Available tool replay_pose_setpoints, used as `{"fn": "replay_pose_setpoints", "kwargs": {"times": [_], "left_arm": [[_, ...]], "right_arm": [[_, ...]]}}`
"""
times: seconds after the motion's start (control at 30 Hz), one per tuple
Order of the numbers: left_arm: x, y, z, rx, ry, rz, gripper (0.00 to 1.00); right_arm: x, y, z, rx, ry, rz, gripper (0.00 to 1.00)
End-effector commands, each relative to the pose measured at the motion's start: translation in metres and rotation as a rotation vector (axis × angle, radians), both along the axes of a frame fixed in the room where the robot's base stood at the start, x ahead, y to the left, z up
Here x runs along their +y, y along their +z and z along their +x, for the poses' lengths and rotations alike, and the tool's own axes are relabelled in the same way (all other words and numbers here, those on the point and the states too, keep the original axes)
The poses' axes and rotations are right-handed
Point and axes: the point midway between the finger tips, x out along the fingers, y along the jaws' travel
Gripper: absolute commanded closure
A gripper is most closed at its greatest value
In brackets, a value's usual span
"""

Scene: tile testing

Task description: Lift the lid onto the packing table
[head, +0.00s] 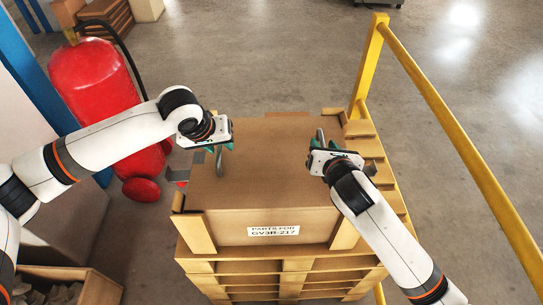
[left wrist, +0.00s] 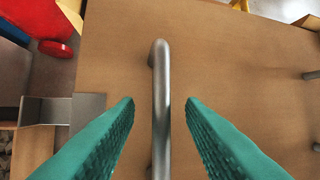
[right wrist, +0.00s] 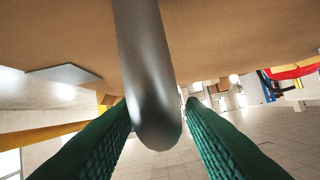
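The lid (head: 265,180) is the flat brown top of a box labelled "PARTS FOR GV3R-217", with a grey metal handle on each side. My left gripper (head: 221,147) is at the left handle (head: 220,163); in the left wrist view the handle bar (left wrist: 160,90) runs between the open teal fingers, with gaps on both sides. My right gripper (head: 317,145) is at the right handle (head: 321,136); in the right wrist view that handle (right wrist: 148,80) reaches between the parted fingers. The lid lies level on the box. I cannot identify a packing table.
The box sits on stacked wooden pallets (head: 300,266). A red fire extinguisher (head: 95,85) stands at left, near my left arm. A yellow rail (head: 450,130) runs along the right. A carton of grey pieces (head: 100,290) is at lower left. Open floor lies beyond.

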Motion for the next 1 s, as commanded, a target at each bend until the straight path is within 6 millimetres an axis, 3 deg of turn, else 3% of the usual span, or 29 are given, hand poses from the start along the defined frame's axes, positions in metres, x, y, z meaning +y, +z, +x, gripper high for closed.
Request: {"fn": "replay_pose_setpoints", "kwargs": {"times": [0.47,0.7,1.0], "left_arm": [[-0.0025,-0.0108,0.0044,0.0,-0.001,-0.001,0.64],[-0.0023,-0.0105,0.0044,0.0,-0.001,-0.001,1.0],[-0.002,-0.0104,0.0045,0.0,0.0,0.0,1.0]], "right_arm": [[0.0012,-0.0046,0.0108,0.0,0.0,-0.001,0.64],[0.0012,-0.0046,0.0106,0.001,0.001,-0.001,1.0],[0.001,-0.0047,0.0105,0.001,0.001,-0.001,1.0]]}}
